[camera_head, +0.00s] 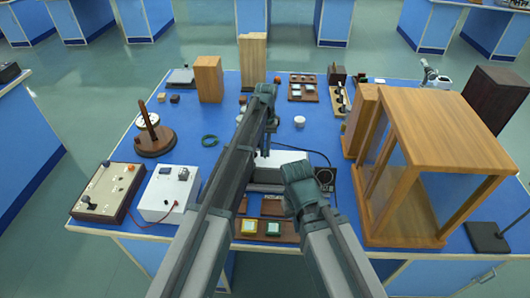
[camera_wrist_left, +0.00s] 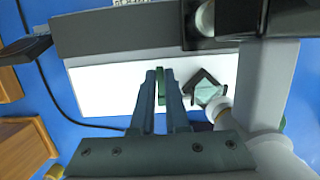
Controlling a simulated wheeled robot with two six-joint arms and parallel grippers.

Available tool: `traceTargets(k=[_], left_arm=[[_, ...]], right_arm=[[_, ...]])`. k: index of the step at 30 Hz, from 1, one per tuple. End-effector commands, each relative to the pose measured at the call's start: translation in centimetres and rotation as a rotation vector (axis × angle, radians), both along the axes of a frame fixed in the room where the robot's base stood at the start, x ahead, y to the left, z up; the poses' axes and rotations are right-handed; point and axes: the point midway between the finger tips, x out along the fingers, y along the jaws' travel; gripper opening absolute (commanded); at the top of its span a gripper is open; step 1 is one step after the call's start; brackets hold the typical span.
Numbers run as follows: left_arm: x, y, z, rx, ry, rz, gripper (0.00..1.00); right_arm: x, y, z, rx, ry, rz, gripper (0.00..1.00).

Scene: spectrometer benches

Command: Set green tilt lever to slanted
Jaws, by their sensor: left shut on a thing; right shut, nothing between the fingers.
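The green tilt lever (camera_wrist_left: 161,86) shows as a narrow green piece between the fingers of my left gripper (camera_wrist_left: 162,78) in the left wrist view. The fingers are shut on it, in front of the white face of a grey-and-white instrument (camera_wrist_left: 95,88). In the head view my left gripper (camera_head: 265,152) reaches down at this instrument (camera_head: 262,178), and the lever is hidden there. I cannot tell the lever's angle. My right gripper (camera_head: 296,168) is shut and empty, close in front of the instrument, to the right of my left gripper.
A wood-framed glass case (camera_head: 430,130) stands to the right. A white box with a red cable (camera_head: 168,192) and a control box (camera_head: 108,190) are at the left. A board with yellow and green blocks (camera_head: 252,237) lies near the front edge. A green ring (camera_head: 209,141) lies left of my arm.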

Motion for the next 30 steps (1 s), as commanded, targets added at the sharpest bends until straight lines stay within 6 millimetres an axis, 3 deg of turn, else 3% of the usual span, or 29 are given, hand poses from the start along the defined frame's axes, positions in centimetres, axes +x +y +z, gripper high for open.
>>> traceTargets(k=[1, 6, 17, 18, 22, 30], left_arm=[[0.84, -0.05, -0.01, 0.000, 0.042, 0.000, 0.00], [0.79, -0.04, 0.29, 0.000, 0.138, 0.000, 0.00], [0.54, 0.00, 0.44, 0.000, 0.154, 0.000, 0.00], [0.54, -0.01, 0.44, 0.000, 0.154, 0.000, 0.20], [0.55, -0.01, 0.44, 0.000, 0.154, 0.000, 0.42], [0.57, -0.01, 0.47, 0.000, 0.153, 0.000, 0.42]], right_arm=[[0.00, 0.00, -0.23, 0.000, 0.000, 0.000, 0.00], [0.00, 0.00, -0.56, 0.000, 0.000, 0.000, 0.00], [0.00, 0.00, -0.54, 0.000, 0.000, 0.000, 0.00], [0.00, 0.00, -0.54, 0.000, 0.000, 0.000, 0.00], [0.00, 0.00, -0.54, 0.000, 0.000, 0.000, 0.00], [0.00, 0.00, -0.51, 0.000, 0.000, 0.000, 0.00]])
